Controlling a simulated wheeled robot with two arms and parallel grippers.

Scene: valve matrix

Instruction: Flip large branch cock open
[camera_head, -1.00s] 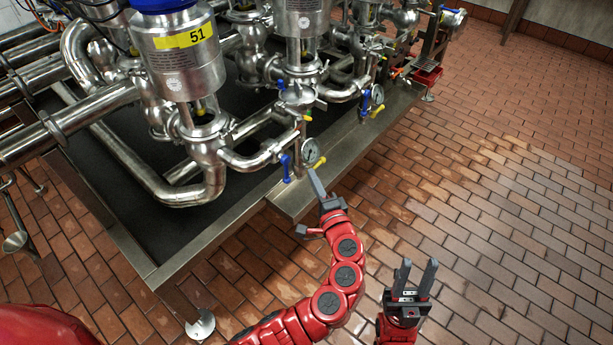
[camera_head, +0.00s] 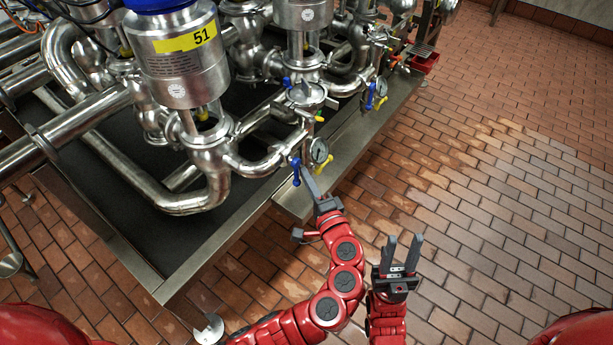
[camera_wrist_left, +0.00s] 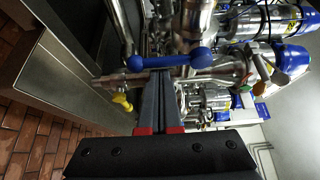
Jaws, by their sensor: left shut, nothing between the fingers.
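The branch cock's blue handle (camera_head: 296,171) hangs on a vertical pipe stub at the near edge of the valve skid, left of a round gauge (camera_head: 318,151). In the left wrist view the blue handle (camera_wrist_left: 168,62) lies crosswise just beyond my fingertips. My left gripper (camera_head: 306,170) is shut and empty, its tips right beside the handle. I cannot tell whether they touch it. My right gripper (camera_head: 400,250) is open and empty over the floor, away from the skid.
A small yellow handle (camera_head: 324,164) sits below the gauge; it also shows in the left wrist view (camera_wrist_left: 122,102). Another blue handle (camera_head: 370,96) stands further back. A large valve labelled 51 (camera_head: 180,60) rises at left. The brick floor (camera_head: 500,200) at right is clear.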

